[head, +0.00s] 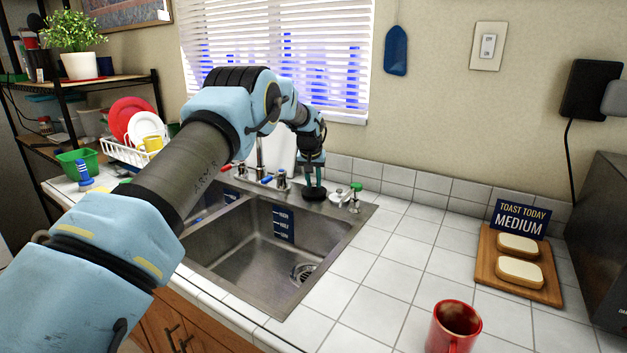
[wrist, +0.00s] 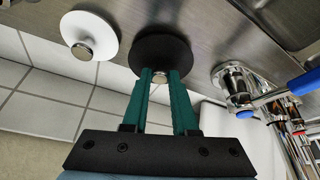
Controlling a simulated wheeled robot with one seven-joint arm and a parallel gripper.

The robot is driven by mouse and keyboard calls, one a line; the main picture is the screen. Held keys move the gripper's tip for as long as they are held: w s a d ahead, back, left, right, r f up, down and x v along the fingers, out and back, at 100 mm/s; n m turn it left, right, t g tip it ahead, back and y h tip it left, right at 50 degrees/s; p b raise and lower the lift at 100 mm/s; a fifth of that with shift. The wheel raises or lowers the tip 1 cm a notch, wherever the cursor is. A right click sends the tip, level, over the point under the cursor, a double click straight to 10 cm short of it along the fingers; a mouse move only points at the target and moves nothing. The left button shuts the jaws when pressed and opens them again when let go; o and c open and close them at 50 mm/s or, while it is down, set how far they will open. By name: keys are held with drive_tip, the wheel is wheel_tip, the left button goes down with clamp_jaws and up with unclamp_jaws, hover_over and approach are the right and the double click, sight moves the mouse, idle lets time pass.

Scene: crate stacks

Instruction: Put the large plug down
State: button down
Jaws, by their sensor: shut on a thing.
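My gripper (head: 313,181), with green fingers, points down over the back rim of the sink (head: 345,232). It is shut on the metal knob of a black round plug (head: 314,194), the larger of two plugs. In the wrist view the fingertips (wrist: 160,78) meet at the knob below the black disc (wrist: 162,50). The black plug is at the steel rim; I cannot tell whether it touches it. A smaller white plug (head: 337,196) lies just to the right on the rim; it also shows in the wrist view (wrist: 90,32).
A tap with a blue handle (wrist: 290,95) stands close beside the gripper. A green-topped dispenser (head: 355,198) stands right of the white plug. The right basin is empty, with an open drain (head: 304,272). A red mug (head: 453,328) and toast board (head: 519,265) are farther right.

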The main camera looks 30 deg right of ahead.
drive_tip(key=shift+f, duration=0.2)
drive_tip(key=c, duration=0.7)
unclamp_jaws()
drive_tip(key=shift+r, duration=0.1)
